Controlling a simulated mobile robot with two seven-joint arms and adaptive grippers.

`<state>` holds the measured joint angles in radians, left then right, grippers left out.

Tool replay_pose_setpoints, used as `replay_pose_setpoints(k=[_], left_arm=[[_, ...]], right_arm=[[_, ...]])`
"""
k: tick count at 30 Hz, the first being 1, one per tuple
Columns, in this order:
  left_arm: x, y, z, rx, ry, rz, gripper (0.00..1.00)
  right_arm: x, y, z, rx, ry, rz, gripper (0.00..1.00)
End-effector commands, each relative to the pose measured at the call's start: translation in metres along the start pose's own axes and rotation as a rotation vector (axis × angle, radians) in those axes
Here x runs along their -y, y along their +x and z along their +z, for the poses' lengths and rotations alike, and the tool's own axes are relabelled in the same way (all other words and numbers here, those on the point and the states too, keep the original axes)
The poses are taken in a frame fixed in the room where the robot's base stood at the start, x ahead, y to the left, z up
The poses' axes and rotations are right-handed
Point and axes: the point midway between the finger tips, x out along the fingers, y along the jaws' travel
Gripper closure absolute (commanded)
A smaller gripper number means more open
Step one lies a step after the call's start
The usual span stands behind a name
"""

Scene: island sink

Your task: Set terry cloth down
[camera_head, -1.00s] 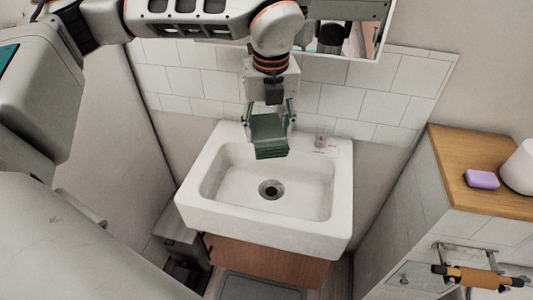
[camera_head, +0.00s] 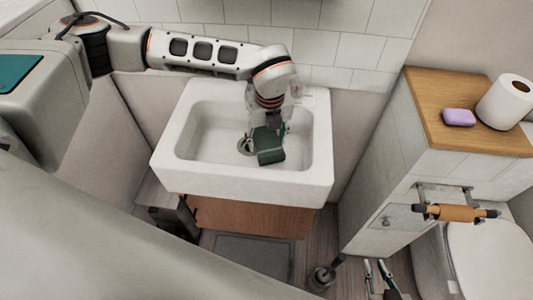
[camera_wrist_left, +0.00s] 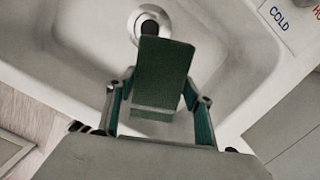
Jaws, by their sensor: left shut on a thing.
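The terry cloth (camera_head: 268,147) is a dark green folded block. My left gripper (camera_head: 264,133) is shut on it, pointing down over the white sink basin (camera_head: 205,135). In the left wrist view the cloth (camera_wrist_left: 162,75) sits between the two fingers (camera_wrist_left: 158,108), its far end over part of the drain. I cannot tell whether the cloth touches the basin floor. My right gripper (camera_head: 378,272) shows at the bottom edge of the head view, its two fingers apart and nothing between them.
The drain (camera_head: 245,146) lies beside the cloth. A wooden-topped cabinet (camera_head: 432,118) at right holds a purple soap (camera_head: 458,117) and a paper roll (camera_head: 505,100). A roll holder (camera_head: 455,213) juts out above the toilet (camera_head: 490,260). The basin's left side is clear.

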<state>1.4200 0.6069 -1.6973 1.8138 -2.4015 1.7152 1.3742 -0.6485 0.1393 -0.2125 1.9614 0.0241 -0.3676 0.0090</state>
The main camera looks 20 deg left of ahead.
Motion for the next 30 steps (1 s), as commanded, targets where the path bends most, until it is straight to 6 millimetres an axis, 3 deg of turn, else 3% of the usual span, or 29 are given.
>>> replay_pose_setpoints(k=[3, 10, 18, 29, 30], left_arm=[[0.000, 0.017, -0.002, 0.000, -0.001, 0.001, 0.73], [0.000, 0.031, -0.004, 0.000, 0.000, 0.001, 0.73], [0.000, 0.066, -0.008, 0.001, 0.000, 0.000, 0.73], [0.000, 0.069, -0.008, 0.000, 0.000, 0.000, 0.73], [0.000, 0.070, -0.008, 0.000, 0.000, 0.000, 0.46]], right_arm=[[0.000, 0.000, 0.000, 0.000, 0.000, 0.000, 0.81], [0.000, 0.000, 0.001, 0.000, 0.000, 0.000, 0.81], [0.000, 0.001, 0.002, 0.001, 0.000, 0.000, 0.81], [0.001, 0.002, 0.004, 0.002, 0.000, -0.001, 0.81], [0.001, 0.002, 0.004, 0.002, 0.000, -0.001, 0.81]])
